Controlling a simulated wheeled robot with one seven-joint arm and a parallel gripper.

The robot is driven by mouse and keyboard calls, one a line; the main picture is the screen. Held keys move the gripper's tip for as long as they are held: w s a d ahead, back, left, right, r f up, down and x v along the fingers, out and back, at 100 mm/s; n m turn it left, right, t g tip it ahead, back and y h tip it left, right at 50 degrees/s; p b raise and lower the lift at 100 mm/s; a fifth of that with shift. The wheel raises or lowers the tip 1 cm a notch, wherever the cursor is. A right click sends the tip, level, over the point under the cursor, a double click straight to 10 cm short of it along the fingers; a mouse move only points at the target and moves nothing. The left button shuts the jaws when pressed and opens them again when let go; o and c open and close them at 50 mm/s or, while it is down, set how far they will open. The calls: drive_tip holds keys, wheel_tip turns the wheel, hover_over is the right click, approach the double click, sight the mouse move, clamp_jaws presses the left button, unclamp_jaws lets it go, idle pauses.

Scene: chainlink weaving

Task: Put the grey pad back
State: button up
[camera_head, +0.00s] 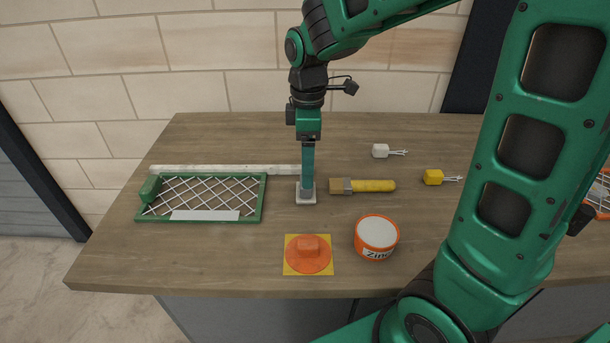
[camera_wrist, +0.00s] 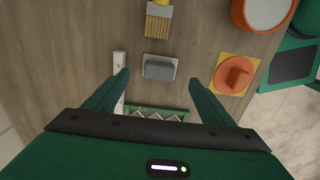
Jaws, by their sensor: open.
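The grey pad (camera_wrist: 159,67) lies on the table in the wrist view, a small block with a raised grip. In the head view it is mostly hidden behind my fingers, and a pale square patch (camera_head: 306,200) shows around or under it. My gripper (camera_head: 307,186) points straight down over this spot. In the wrist view my gripper (camera_wrist: 158,78) is open, with one finger toward each side of the pad and nothing held. I cannot tell whether the fingertips touch the pad.
A green frame with white mesh (camera_head: 205,195) lies left, a white strip (camera_head: 225,169) behind it. A brush (camera_head: 365,186) lies right of my gripper. An orange pad on a yellow square (camera_head: 308,254) and a zinc tin (camera_head: 376,237) stand in front. White (camera_head: 380,151) and yellow (camera_head: 433,177) tags lie right.

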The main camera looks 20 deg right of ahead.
drive_tip(key=shift+r, duration=2.25)
drive_tip(key=s+d+f+m, duration=0.2)
drive_tip(key=s+d+m, duration=0.6)
drive_tip(key=s+m, duration=0.2)
drive_tip(key=s+d+f+m, duration=0.2)
drive_tip(key=s+d+m, duration=0.7)
drive_tip(key=s, duration=0.4)
drive_tip(key=shift+s+m, duration=0.15)
drive_tip(key=shift+m, duration=0.35)
drive_tip(key=shift+d, duration=0.1)
drive_tip(key=shift+w+f, duration=0.25)
drive_tip(key=shift+w, duration=0.4)
